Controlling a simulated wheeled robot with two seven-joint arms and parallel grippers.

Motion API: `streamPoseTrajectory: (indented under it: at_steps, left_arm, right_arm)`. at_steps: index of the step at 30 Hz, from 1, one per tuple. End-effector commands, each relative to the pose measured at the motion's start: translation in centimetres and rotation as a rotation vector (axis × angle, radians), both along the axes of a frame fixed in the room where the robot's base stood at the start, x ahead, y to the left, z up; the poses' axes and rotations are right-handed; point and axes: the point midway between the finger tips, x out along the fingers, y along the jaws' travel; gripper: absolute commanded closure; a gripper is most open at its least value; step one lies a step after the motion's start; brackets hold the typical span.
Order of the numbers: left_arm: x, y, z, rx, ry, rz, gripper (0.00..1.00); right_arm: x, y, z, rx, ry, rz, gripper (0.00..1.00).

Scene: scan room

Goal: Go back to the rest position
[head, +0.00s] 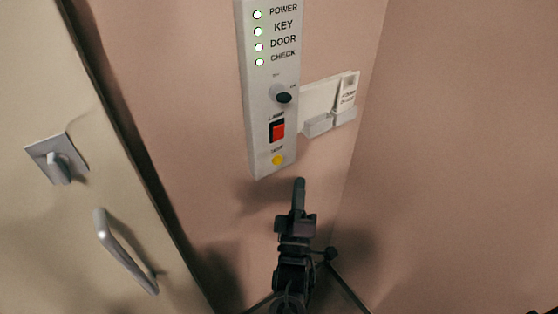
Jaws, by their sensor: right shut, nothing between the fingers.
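My right gripper (299,190) is shut and empty. It points up the picture, just below the lower end of a white control panel (259,110) on the pink wall. I cannot tell how far it is from the wall. The panel has several lit green lamps marked POWER, KEY, DOOR and CHECK. Below them are a dark key knob (283,97), a red rocker switch (277,130) and a yellow button (277,160). My left gripper is not in view.
A beige door (60,230) with a turn latch (58,167) and a grey bar handle (125,252) is at the left. A grey holder (318,126) with white cards (322,96) sits right of the panel. The pink wall (460,150) at right is bare.

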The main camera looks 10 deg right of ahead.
Motion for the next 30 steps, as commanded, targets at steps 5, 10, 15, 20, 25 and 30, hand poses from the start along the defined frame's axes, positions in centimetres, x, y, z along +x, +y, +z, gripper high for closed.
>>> streamPoseTrajectory:
  at_steps: [5, 10, 15, 20, 25, 30]
  left_arm:
    - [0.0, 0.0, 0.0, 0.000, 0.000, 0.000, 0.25]
    - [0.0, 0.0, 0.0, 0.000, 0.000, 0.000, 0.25]
    - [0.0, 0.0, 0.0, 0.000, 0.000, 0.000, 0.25]
    - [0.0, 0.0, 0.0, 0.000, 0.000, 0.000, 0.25]
    - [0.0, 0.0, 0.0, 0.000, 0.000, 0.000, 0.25]
    - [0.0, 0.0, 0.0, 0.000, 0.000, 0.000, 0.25]
  right_arm:
    - [0.0, 0.0, 0.0, 0.000, 0.000, 0.000, 1.00]
    - [0.1, 0.0, -0.5, 0.004, 0.010, 0.007, 1.00]
    - [1.2, 0.1, -6.8, 0.065, 0.139, 0.092, 1.00]
    - [0.9, -0.6, -18.6, 0.226, 0.392, 0.193, 1.00]
    - [-3.1, -2.3, -31.0, 0.442, 0.676, 0.215, 1.00]
    - [-10.3, -4.4, -41.7, 0.678, 0.943, 0.146, 1.00]
